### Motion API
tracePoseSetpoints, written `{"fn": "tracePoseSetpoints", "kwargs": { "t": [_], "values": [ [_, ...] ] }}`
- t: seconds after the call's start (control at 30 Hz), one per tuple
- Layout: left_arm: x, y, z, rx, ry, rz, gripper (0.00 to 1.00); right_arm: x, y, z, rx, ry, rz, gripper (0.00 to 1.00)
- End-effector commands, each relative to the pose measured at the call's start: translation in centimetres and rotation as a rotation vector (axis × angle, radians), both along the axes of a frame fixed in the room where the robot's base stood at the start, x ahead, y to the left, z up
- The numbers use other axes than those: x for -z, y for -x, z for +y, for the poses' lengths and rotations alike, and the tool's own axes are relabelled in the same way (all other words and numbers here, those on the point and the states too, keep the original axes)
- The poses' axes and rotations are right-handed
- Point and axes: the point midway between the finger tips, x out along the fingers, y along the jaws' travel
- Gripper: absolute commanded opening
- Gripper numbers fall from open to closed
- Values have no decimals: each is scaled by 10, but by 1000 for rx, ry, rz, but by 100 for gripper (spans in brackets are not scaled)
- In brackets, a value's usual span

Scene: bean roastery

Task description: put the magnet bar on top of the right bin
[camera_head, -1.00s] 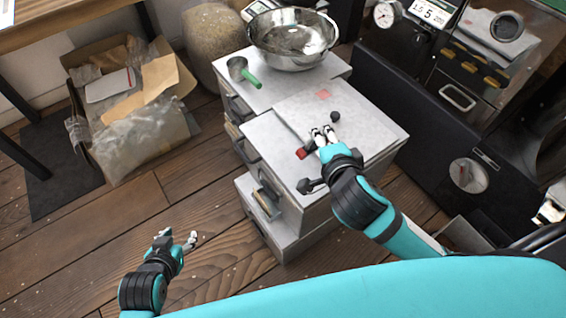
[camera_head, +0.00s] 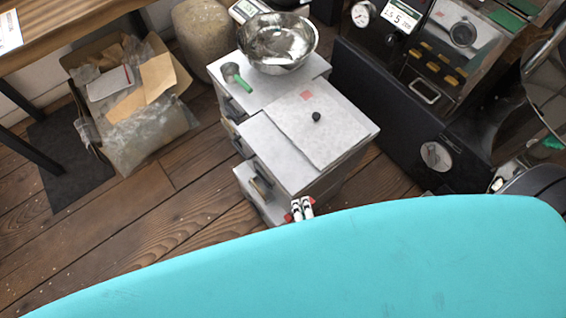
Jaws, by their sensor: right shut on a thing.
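My right gripper (camera_head: 301,207) shows just above the edge of my own teal body, at the bottom middle. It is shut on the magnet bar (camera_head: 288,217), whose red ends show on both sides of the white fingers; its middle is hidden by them. The gripper and bar appear by the near lower corner of the right bin (camera_head: 286,155). The right bin has a pale flat top with a black knob (camera_head: 316,117) and a small pink label. The rest of my right arm is hidden. My left gripper is not in view.
Behind the right bin stands another pale bin top (camera_head: 262,92) with a metal bowl (camera_head: 280,45) and a green-handled scoop (camera_head: 236,77). A dark roasting machine (camera_head: 400,110) stands close on the right. A cardboard box (camera_head: 130,95) sits on the floor at left.

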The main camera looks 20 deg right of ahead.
Motion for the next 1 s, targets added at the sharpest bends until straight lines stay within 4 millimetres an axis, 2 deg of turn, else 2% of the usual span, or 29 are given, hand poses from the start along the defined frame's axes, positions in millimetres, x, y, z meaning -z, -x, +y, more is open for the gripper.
{"fn": "tracePoseSetpoints", "kwargs": {
  "t": [0.07, 0.17, 0.4, 0.6, 0.73, 0.87, 1.0],
  "values": [
    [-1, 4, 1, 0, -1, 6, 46, -1, -5, 1, -2, 0, -3, 0],
    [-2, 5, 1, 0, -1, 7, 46, 0, -25, 1, -1, 0, -7, 0],
    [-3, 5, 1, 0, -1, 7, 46, 6, -91, -2, -1, 1, -7, 0],
    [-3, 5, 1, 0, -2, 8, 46, 12, -138, -3, -1, 0, -5, 0],
    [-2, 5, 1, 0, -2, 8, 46, 14, -154, -3, -2, 0, -2, 0],
    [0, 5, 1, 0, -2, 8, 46, 18, -158, -4, -2, 1, 0, 0],
    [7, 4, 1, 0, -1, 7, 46, 35, -158, -4, -4, 2, 1, 0]
  ]
}}
